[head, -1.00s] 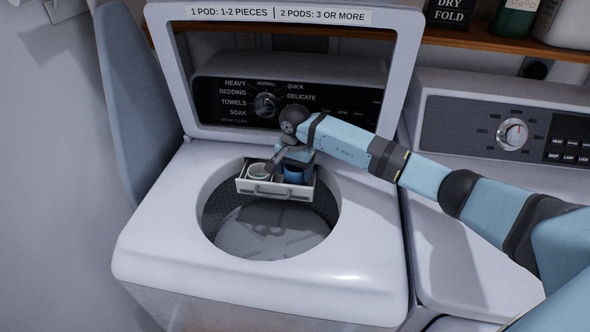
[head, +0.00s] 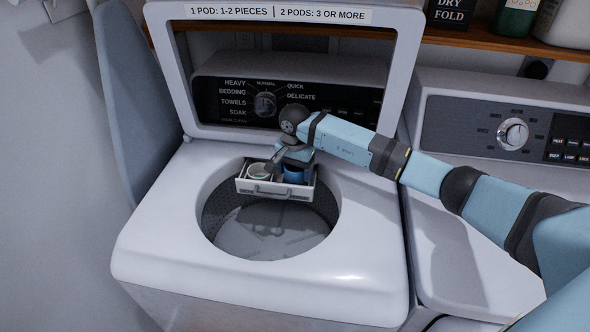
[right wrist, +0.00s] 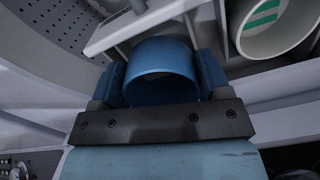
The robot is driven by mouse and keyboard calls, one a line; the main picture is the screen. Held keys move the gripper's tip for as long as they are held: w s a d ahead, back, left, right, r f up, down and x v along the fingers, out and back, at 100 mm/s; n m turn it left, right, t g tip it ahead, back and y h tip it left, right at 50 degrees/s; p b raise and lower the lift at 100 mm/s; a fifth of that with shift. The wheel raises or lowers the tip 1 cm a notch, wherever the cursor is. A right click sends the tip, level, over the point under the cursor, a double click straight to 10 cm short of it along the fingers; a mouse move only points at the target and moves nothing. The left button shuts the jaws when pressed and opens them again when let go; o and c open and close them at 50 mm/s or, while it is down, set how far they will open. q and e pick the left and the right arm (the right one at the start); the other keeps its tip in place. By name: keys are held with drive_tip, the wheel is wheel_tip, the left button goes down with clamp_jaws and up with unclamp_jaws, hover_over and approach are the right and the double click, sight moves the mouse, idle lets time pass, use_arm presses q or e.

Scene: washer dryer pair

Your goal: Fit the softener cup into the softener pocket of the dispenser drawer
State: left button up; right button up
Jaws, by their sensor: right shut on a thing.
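The dispenser drawer (head: 275,190) is a pale open tray pulled out over the washer's tub opening. A blue cup (head: 293,175) is at its right-hand pocket; it also shows in the right wrist view (right wrist: 163,72). My right gripper (right wrist: 160,80) is shut on the blue cup, with a finger on each side of it. In the head view the right gripper (head: 291,160) is above the drawer and partly hides it. I cannot tell whether the cup's base rests on the pocket floor. My left gripper is not in view.
A white cup (right wrist: 277,22) with green stripes inside sits in the drawer's other pocket. The washer's raised lid (head: 160,80) frames the control panel behind. The dryer (head: 455,240) stands at the right. An ironing board (head: 140,110) leans at the left.

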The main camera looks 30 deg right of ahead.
drive_tip(key=shift+b, duration=0.4)
idle(0.6)
drive_tip(key=shift+f, duration=0.15)
drive_tip(key=shift+f+b, duration=0.35)
drive_tip(key=shift+b, duration=0.05)
drive_tip(key=shift+f+b, duration=0.4)
drive_tip(key=shift+f, duration=0.1)
drive_tip(key=o, duration=1.1)
drive_tip(key=shift+c, duration=0.2)
drive_tip(key=shift+w, duration=0.1)
drive_tip(key=shift+d, duration=0.1)
